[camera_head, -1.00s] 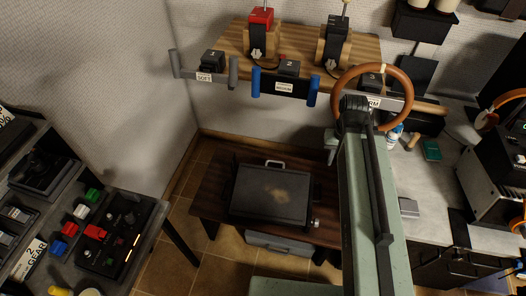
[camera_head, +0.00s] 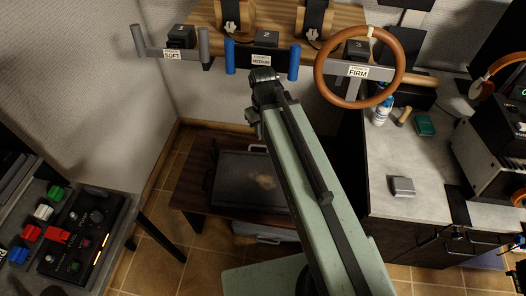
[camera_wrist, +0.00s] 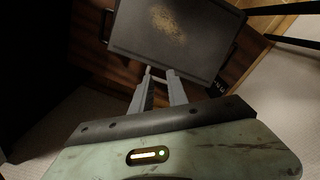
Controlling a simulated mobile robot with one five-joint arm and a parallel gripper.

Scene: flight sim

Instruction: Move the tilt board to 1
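The tilt board appears to be the dark flat panel with a worn tan patch (camera_head: 240,185) on the low wooden table; it also shows in the wrist view (camera_wrist: 170,35). It looks about flat. My gripper (camera_wrist: 159,72) points at its near edge in the wrist view, with a gap between the fingertips. A pale bar, perhaps the board's handle, shows at that gap; I cannot tell whether the fingers touch it.
A shelf above carries blocks numbered 1 (camera_head: 180,37), 2 (camera_head: 264,40) and 3 (camera_head: 356,50), with SOFT, MEDIUM and FIRM handles. A brown steering wheel (camera_head: 319,82) is close right of my arm. A switch panel (camera_head: 75,235) stands left, a grey counter (camera_head: 390,160) right.

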